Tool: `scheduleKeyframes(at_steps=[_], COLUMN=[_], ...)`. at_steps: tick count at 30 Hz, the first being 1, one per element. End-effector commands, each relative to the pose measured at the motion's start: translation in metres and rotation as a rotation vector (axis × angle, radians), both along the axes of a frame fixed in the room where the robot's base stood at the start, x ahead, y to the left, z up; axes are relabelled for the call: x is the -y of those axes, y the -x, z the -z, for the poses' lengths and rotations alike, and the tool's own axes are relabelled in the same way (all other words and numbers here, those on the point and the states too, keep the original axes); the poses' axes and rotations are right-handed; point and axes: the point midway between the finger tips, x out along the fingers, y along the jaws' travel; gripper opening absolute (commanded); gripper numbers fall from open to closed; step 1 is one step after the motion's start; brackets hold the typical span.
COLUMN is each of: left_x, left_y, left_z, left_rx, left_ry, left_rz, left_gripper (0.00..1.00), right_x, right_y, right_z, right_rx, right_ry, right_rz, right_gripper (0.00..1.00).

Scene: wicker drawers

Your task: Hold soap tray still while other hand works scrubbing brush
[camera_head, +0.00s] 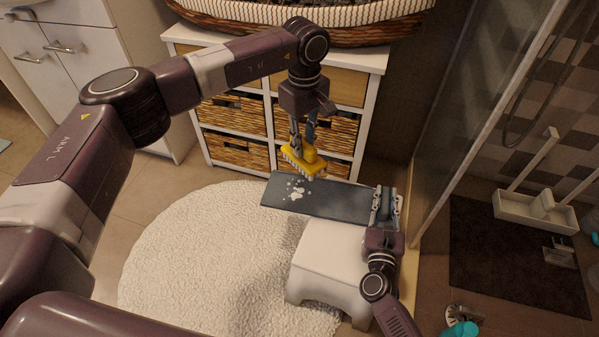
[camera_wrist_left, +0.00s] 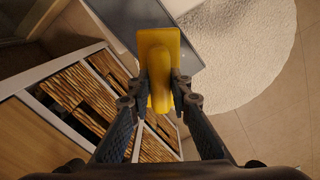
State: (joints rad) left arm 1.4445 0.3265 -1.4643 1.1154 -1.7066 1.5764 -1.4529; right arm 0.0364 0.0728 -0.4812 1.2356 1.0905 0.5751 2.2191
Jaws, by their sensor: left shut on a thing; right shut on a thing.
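My left gripper (camera_head: 304,134) is shut on a yellow scrubbing brush (camera_head: 308,160) with pale bristles facing down. The brush also shows between the fingers in the left wrist view (camera_wrist_left: 159,60). The brush is just above or on the dark grey soap tray (camera_head: 335,200); I cannot tell if the bristles touch. My right gripper (camera_head: 385,205) is shut on the tray's right end. The tray lies roughly level, its right part over a white stool.
The white stool (camera_head: 330,258) stands on a round white rug (camera_head: 205,255). A white cabinet with wicker drawers (camera_head: 235,115) stands behind, with a large basket (camera_head: 300,20) on top. A glass shower panel (camera_head: 470,110) rises close to the right of my right gripper.

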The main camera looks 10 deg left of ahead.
Motion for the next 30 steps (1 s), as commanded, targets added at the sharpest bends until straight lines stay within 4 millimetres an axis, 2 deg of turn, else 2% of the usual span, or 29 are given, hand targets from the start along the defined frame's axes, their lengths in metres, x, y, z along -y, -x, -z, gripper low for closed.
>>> scheduleKeyframes(at_steps=[3, 7, 30], left_x=[0.017, 0.026, 0.028], left_y=[-0.004, -0.008, -0.008], left_z=[0.024, 0.04, 0.109], left_rx=[-0.004, -0.002, -0.002], left_ry=[0.0, 0.0, 0.0], left_rz=[0.001, 0.001, 0.0], left_gripper=[0.0, 0.0, 0.0], right_x=[0.0, 0.0, 0.0], right_y=[0.0, 0.0, 0.0], right_z=[0.0, 0.0, 0.0], right_rx=[0.001, 0.001, 0.001], right_ry=[-0.001, -0.001, 0.0], right_rz=[0.0, 0.0, 0.0], right_gripper=[0.0, 0.0, 0.0])
